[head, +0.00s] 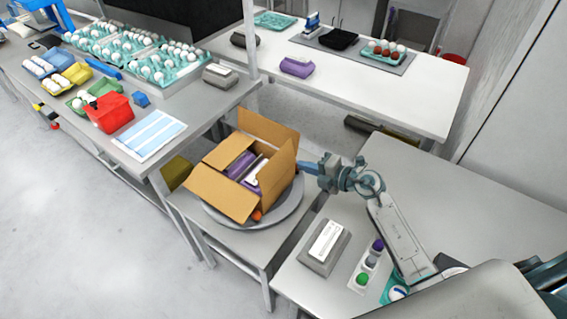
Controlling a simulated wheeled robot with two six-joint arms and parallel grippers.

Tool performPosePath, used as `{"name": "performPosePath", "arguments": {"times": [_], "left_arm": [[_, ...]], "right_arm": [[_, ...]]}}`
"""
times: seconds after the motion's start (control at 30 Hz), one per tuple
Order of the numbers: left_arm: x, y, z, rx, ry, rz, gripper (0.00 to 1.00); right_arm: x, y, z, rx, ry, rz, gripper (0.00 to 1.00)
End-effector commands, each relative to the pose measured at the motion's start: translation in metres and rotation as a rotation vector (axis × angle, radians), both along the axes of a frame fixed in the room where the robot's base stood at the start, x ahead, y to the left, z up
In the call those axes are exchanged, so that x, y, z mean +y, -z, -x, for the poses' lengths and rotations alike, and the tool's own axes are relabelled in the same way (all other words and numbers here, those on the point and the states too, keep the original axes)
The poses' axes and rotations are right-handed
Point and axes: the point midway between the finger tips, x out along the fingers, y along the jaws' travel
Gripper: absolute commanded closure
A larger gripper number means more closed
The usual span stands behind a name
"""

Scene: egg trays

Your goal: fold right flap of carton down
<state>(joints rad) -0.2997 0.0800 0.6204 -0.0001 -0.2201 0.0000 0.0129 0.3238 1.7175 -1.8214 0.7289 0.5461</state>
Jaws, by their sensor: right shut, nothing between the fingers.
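The open brown cardboard carton (250,212) stands on a round grey turntable (285,212). Its right flap (278,168) stands up on the right side. The back flap (268,131) is raised. The front-left flap (220,193) slopes outward, and another flap (226,150) lies on the left. Inside are purple egg cartons (241,166) with a white label. My right gripper (305,168) is shut and empty, just right of the right flap; whether it touches the flap I cannot tell. My left gripper is not in view.
A grey carton with a white label (324,242) and a strip of coloured buttons (370,262) lie on the near right table. A red basket (109,113) and several egg trays fill the left table. A purple carton (297,67) lies on the back table.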

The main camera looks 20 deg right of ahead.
Motion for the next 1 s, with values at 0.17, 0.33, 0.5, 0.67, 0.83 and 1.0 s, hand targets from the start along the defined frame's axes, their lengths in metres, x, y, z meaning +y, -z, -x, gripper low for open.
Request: {"name": "performPosePath", "arguments": {"times": [0.17,0.33,0.5,0.67,0.83,1.0], "left_arm": [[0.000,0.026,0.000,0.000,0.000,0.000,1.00],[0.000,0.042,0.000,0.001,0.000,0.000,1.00],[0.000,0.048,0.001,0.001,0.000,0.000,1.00],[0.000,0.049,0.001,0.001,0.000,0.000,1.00],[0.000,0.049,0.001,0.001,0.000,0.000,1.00],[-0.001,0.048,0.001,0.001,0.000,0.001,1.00]], "right_arm": [[0.025,0.015,-0.032,-0.003,0.000,-0.004,1.00],[0.040,0.020,-0.051,-0.002,0.000,-0.003,1.00],[0.047,0.022,-0.061,0.000,0.001,-0.001,1.00],[0.049,0.021,-0.064,0.000,0.001,-0.002,1.00],[0.049,0.020,-0.064,0.000,0.001,-0.001,1.00],[0.048,0.020,-0.064,0.003,0.001,0.001,1.00]]}}
